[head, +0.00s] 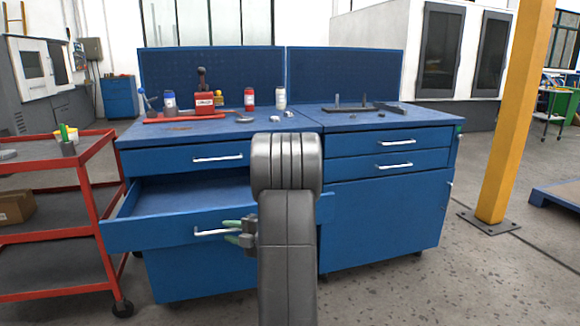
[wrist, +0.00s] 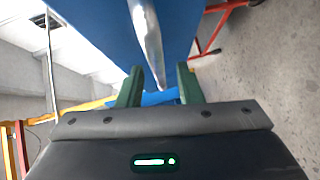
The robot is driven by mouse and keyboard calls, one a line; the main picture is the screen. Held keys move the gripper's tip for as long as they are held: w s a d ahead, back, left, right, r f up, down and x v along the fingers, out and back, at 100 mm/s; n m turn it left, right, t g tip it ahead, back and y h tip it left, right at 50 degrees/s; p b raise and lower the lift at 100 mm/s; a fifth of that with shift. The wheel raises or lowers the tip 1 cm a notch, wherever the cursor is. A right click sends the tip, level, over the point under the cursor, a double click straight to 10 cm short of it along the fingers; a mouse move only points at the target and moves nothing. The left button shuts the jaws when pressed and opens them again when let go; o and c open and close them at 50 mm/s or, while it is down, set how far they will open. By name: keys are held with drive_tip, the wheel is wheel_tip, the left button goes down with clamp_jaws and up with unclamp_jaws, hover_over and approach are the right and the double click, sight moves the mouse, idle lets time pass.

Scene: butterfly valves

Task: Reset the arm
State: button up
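My gripper (head: 234,232) is in front of the pulled-out lower left drawer (head: 150,235) of the blue workbench, at the right end of its silver handle (head: 210,233). In the wrist view its two green fingers (wrist: 158,88) stand apart. The silver handle (wrist: 147,38) runs down between them in that view, with a visible gap to the right finger. Whether the handle is within the fingers' depth or just ahead of them is hard to tell. My arm hides part of the drawer front in the head view.
The workbench top (head: 345,122) carries bottles, a red tool tray and small parts. The other drawers are shut. A red cart (head: 78,168) stands close on the left. A yellow post (head: 515,115) stands on the right. Floor at the right front is clear.

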drive_tip(key=shift+x, duration=0.85)
drive_tip(key=shift+w+a, duration=0.1)
drive_tip(key=shift+w, duration=0.1)
drive_tip(key=shift+r, duration=0.15)
